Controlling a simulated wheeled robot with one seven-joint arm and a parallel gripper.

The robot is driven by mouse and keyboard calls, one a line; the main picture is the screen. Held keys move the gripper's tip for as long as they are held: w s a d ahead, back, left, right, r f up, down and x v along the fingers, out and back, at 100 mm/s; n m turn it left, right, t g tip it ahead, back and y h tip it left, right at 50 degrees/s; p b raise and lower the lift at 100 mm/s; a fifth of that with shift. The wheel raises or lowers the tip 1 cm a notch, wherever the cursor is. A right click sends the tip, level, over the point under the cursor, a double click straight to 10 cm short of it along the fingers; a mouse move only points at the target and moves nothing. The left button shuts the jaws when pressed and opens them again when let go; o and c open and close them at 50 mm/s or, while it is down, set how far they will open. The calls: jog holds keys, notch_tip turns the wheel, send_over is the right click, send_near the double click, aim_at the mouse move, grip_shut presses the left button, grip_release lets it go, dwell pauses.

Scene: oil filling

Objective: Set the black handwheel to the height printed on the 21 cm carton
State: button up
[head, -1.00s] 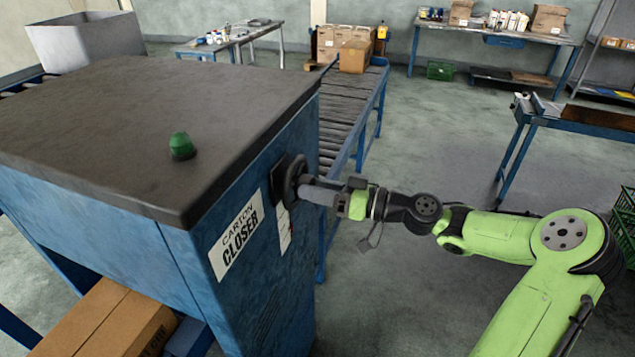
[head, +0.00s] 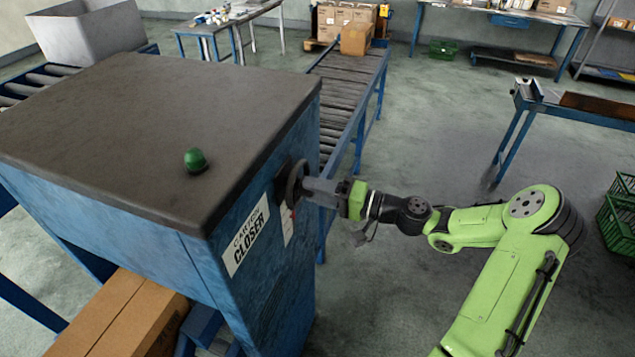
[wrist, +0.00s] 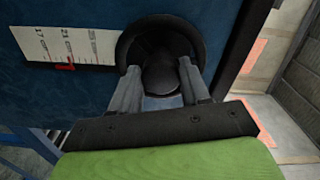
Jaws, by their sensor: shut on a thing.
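The black handwheel (head: 293,184) is on the blue side of the carton closer (head: 262,262). It shows large in the wrist view (wrist: 165,35) with a round black knob between my fingers. My gripper (head: 308,187) is shut on the handwheel; its two grey fingers (wrist: 160,88) stand on either side of the knob. A white scale strip (wrist: 70,44) lies left of the wheel, with printed marks including 17 cm and a red pointer (wrist: 64,67) at its lower edge. The pointer's exact reading is too small to tell. A brown carton (head: 125,315) lies inside the machine; its print is unreadable.
A green button (head: 196,160) sits on the machine's dark top (head: 120,130). A roller conveyor (head: 345,100) runs behind it, bearing a carton (head: 356,39). Green crates (head: 618,222) stand at the right. The floor between them is open.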

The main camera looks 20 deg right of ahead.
jog(key=shift+m+p, duration=0.7)
jog(key=shift+m, duration=0.4)
jog(key=o, duration=1.1)
jog(key=shift+c, duration=0.2)
jog(key=b+v, duration=0.2)
jog(key=v, duration=1.3)
jog(key=shift+s+d, duration=0.25)
jog(key=shift+d, duration=0.1)
